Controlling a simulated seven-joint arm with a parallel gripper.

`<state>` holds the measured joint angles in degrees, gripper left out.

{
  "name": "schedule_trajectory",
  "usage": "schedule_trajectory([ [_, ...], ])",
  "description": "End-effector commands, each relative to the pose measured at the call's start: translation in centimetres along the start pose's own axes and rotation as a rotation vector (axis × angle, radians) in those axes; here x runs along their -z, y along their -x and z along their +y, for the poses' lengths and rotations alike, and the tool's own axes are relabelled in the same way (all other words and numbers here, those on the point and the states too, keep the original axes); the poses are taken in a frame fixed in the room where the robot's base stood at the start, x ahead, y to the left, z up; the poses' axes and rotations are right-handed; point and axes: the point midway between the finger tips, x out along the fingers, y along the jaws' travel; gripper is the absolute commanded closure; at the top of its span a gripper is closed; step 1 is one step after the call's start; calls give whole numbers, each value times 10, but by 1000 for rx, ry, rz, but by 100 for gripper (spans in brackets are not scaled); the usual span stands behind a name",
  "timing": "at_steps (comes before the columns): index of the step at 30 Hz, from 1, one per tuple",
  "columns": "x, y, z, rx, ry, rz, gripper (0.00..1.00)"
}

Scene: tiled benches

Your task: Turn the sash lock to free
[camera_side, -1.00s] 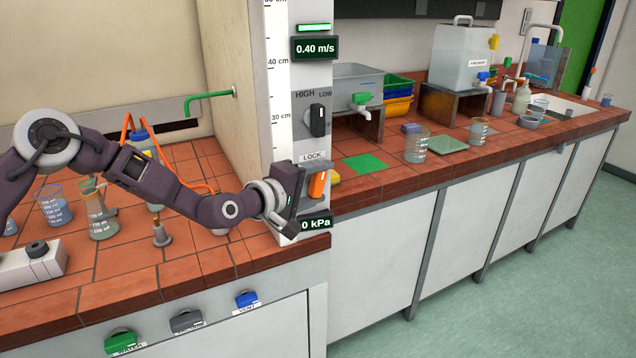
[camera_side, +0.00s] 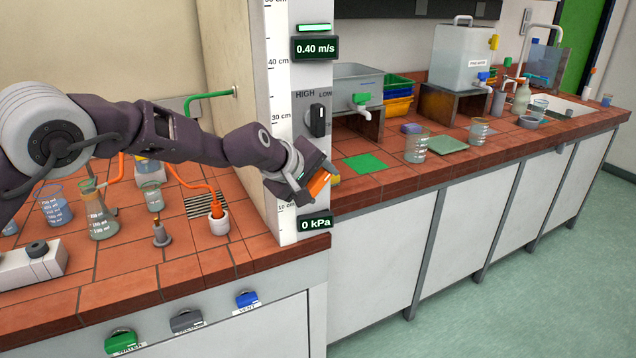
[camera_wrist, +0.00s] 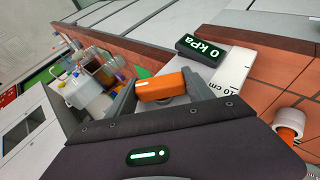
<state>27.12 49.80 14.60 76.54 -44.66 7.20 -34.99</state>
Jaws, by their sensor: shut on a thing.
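The sash lock is an orange handle (camera_side: 319,184) on the front of the white post, low down, above the 0 kPa display. In the side view it stands tilted, its top leaning right. My gripper (camera_side: 312,182) is at the post and shut on this handle. The LOCK label is hidden behind my gripper in the side view.
The 0 kPa display (camera_side: 314,224) is just below my gripper. A HIGH/LOW knob (camera_side: 317,120) is above it on the post. Beakers and a flask (camera_side: 101,215) stand on the left tiles. A green mat (camera_side: 366,163) lies on the right bench.

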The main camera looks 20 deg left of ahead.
Motion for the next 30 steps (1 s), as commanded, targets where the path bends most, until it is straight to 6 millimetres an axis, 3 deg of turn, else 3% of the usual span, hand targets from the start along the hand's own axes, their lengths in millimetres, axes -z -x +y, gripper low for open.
schedule_trajectory([
  [14, -1, 0, 2, 5, -3, -1, 80],
  [15, -1, 0, 1, 5, -3, -1, 34],
  [18, -1, 0, 1, 6, -3, -1, 18],
  [26, 0, 0, 0, 7, -3, 0, 18],
  [30, 0, 18, 2, 6, -1, 0, 18],
])
